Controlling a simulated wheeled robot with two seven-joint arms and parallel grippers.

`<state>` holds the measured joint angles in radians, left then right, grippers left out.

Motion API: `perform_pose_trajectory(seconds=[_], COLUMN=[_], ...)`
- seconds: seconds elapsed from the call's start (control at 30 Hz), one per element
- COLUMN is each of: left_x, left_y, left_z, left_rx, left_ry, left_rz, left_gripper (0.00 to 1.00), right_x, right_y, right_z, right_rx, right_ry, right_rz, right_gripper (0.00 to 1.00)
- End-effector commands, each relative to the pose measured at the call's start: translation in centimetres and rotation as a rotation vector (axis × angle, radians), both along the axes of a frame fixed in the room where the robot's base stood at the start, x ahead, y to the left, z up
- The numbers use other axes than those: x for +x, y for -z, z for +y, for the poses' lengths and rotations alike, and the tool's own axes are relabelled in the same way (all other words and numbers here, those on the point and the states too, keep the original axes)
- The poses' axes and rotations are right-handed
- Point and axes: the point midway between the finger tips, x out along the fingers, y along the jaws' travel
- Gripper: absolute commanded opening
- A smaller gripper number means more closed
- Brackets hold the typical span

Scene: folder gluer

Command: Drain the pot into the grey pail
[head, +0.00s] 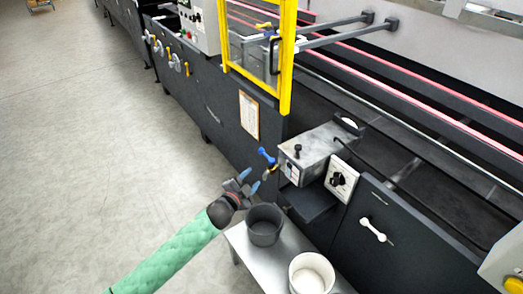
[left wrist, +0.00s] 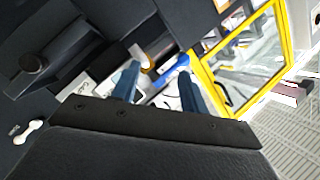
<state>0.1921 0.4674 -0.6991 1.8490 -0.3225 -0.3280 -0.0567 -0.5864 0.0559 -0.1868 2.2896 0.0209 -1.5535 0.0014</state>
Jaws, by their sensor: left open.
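The glue pot (head: 315,150) is a grey metal box mounted on the machine's side. A brass drain valve (head: 269,170) with a blue lever (head: 265,155) sticks out from its left end. The grey pail (head: 264,232) stands upright on a low bench, below the valve. My left gripper (head: 250,180) is open and empty, just left of the valve and above the grey pail's far rim. In the left wrist view, the blue lever (left wrist: 172,62) and brass valve (left wrist: 144,60) show beyond and between the open fingers (left wrist: 158,74), seemingly apart from them. My right gripper is not visible.
A white pail (head: 311,275) stands on the metal bench (head: 262,265) in front of the grey pail. A yellow guard frame (head: 289,60) rises behind the pot. A control box with a black knob (head: 341,180) sits right of it. The floor at left is clear.

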Motion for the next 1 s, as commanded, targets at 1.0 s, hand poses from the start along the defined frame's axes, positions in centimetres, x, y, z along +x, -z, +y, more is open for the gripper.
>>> perform_pose_trajectory(seconds=[1.0], left_x=[10.3], left_y=[-3.4], left_z=[-2.5], left_rx=[0.181], left_ry=[0.291], left_rz=[-0.289], left_gripper=[0.44], right_x=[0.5], right_y=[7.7], right_z=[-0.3], right_rx=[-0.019], right_ry=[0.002], right_rz=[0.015], right_gripper=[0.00])
